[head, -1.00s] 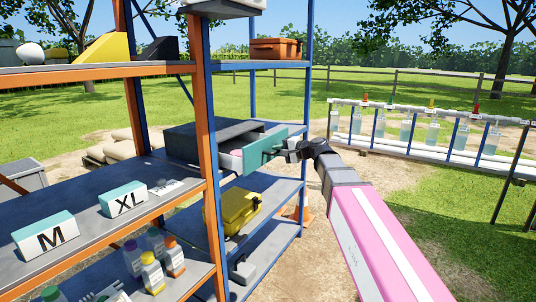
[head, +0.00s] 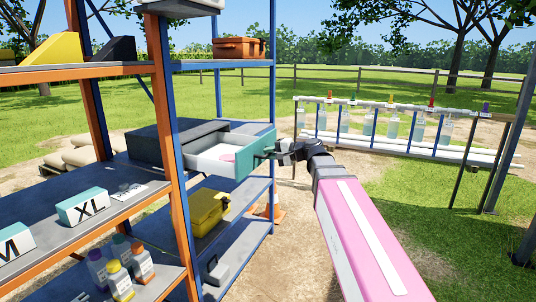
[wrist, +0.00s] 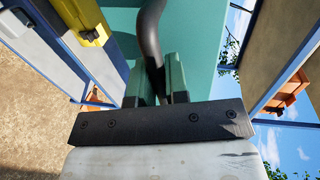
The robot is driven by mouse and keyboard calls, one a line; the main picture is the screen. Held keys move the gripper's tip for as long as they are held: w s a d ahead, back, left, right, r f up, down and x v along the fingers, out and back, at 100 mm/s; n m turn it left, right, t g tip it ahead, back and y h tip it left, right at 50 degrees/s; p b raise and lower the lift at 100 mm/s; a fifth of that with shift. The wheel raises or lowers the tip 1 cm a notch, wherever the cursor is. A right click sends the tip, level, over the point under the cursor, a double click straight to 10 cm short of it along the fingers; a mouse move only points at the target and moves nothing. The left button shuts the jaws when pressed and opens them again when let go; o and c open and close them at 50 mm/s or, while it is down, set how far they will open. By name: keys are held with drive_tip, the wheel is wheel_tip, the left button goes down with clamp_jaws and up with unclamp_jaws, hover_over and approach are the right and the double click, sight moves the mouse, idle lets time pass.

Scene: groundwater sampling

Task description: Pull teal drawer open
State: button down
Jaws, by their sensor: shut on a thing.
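The teal drawer (head: 256,147) sticks out of a dark grey cabinet (head: 165,143) on the blue-framed shelf, in the head view. It is partly open, and its pale inside shows with a pink item (head: 228,157) in it. My gripper (head: 270,151) is at the drawer's front, at the end of my pink and white arm. In the wrist view the teal drawer front (wrist: 200,45) fills the upper middle. There my gripper's green fingers (wrist: 158,80) are shut on the dark curved handle (wrist: 150,38).
A yellow case (head: 206,210) lies on the shelf below the drawer, and an orange toolbox (head: 238,47) on the one above. An orange upright (head: 172,130) stands left of the drawer. A bottle rack (head: 400,125) stands at the right. Open ground lies in front of the shelf.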

drive_tip(key=c, duration=1.2)
unclamp_jaws()
drive_tip(key=shift+o, duration=0.2)
drive_tip(key=v, duration=1)
drive_tip(key=shift+s+d, duration=0.15)
drive_tip(key=shift+d, duration=0.2)
drive_tip(key=s+d+f+g+h, duration=0.1)
drive_tip(key=f+h, duration=0.1)
drive_tip(key=f, duration=0.6)
drive_tip(key=s+d+f+n+g+h, duration=0.1)
drive_tip(key=f+h, duration=0.2)
drive_tip(key=f, duration=0.5)
drive_tip(key=s+d+f+g+h, duration=0.1)
drive_tip(key=d+f+h, duration=0.1)
drive_tip(key=f, duration=0.6)
drive_tip(key=s+d+f+n+g+h, duration=0.1)
drive_tip(key=s+d+f+h, duration=0.2)
drive_tip(key=f, duration=0.5)
drive_tip(key=s+d+f+n+g+h, duration=0.2)
drive_tip(key=s+d+f+h, duration=0.2)
drive_tip(key=s+f, duration=0.2)
wheel_tip(320, 180, down, 3)
drive_tip(key=shift+d+r, duration=0.1)
drive_tip(key=shift+d, duration=0.2)
